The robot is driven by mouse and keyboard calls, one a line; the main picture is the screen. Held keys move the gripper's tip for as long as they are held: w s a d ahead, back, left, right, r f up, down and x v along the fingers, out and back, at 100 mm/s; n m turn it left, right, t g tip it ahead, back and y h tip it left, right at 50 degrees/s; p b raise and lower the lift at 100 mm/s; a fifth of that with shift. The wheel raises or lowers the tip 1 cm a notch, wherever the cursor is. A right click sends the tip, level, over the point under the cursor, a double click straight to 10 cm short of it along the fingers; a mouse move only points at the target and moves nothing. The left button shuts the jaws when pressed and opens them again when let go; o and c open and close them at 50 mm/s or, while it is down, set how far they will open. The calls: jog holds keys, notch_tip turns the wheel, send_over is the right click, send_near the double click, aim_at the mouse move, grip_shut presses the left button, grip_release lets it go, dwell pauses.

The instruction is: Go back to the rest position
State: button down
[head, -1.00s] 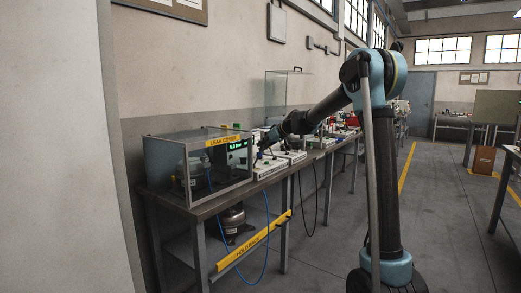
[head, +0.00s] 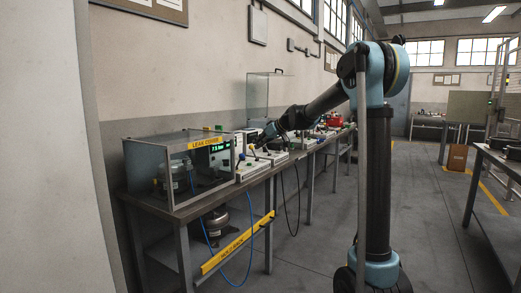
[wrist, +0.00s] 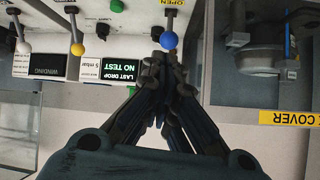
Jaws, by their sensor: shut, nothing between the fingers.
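My gripper (head: 256,142) is at the far end of my outstretched arm, above the bench beside the glass leak-cover box (head: 180,165). In the wrist view my gripper (wrist: 165,62) shows its fingers together and empty. A blue ball knob (wrist: 168,40) on a lever marked OPEN appears just beyond the fingertips; I cannot tell whether they touch. The leak cover also shows in the wrist view with its yellow label (wrist: 290,117). A small screen (wrist: 118,68) beside the fingers reads LAST DROP, NO TEST.
The workbench (head: 195,208) runs along the left wall with several test units on it. A yellow HOLD BACK rail (head: 236,244) and a blue hose (head: 252,225) are at its front. Another bench (head: 497,160) stands at the right. The grey floor (head: 432,235) between is clear.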

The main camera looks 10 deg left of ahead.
jog(key=s+d+f+m+g+h, duration=0.15)
jog(key=s+d+f, duration=0.25)
jog(key=s+d, duration=0.65)
jog(key=s+d+f+m+h, duration=0.35)
jog(key=s+d, duration=0.45)
jog(key=s, duration=0.6)
jog(key=s+d+f+m+h, duration=0.1)
jog(key=s+d+f, duration=0.4)
jog(key=s, duration=0.3)
jog(key=s+d+f+m+g+h, duration=0.1)
jog(key=s+d+f+m+h, duration=0.1)
jog(key=s+d+f, duration=0.3)
jog(key=s+d+f+m+g+h, duration=0.1)
jog(key=s+d+f+m, duration=0.1)
jog(key=s+d+f, duration=0.3)
jog(key=s+f, duration=0.4)
jog(key=s, duration=0.3)
jog(key=shift+s+d+h, duration=0.3)
jog(key=shift+s+d, duration=0.05)
jog(key=shift+d, duration=0.05)
jog(key=shift+w+f, duration=0.25)
jog(key=shift+w, duration=0.2)
